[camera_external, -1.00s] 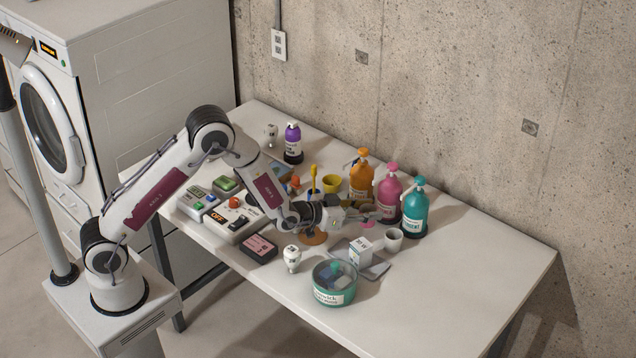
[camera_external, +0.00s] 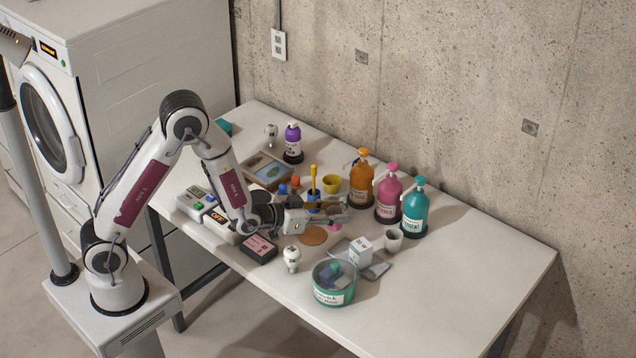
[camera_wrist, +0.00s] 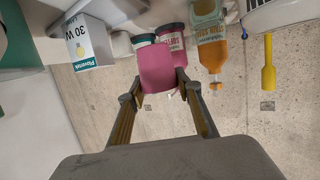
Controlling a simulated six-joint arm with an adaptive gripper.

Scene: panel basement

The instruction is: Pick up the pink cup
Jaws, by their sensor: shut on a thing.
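The pink cup (camera_wrist: 160,68) sits between my gripper's two fingertips in the wrist view, its pink side facing the camera. In the external view only a small pink part of the cup (camera_external: 334,227) shows below the fingers. My gripper (camera_external: 338,211) reaches level over the table and is shut on the cup. The gripper also shows in the wrist view (camera_wrist: 159,88), one finger on each side of the cup. Whether the cup touches the table is hard to tell.
Orange (camera_external: 362,182), pink (camera_external: 388,198) and teal (camera_external: 414,210) pump bottles stand behind and right of my gripper. A yellow cup (camera_external: 332,185) is behind it. The table's right end is clear.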

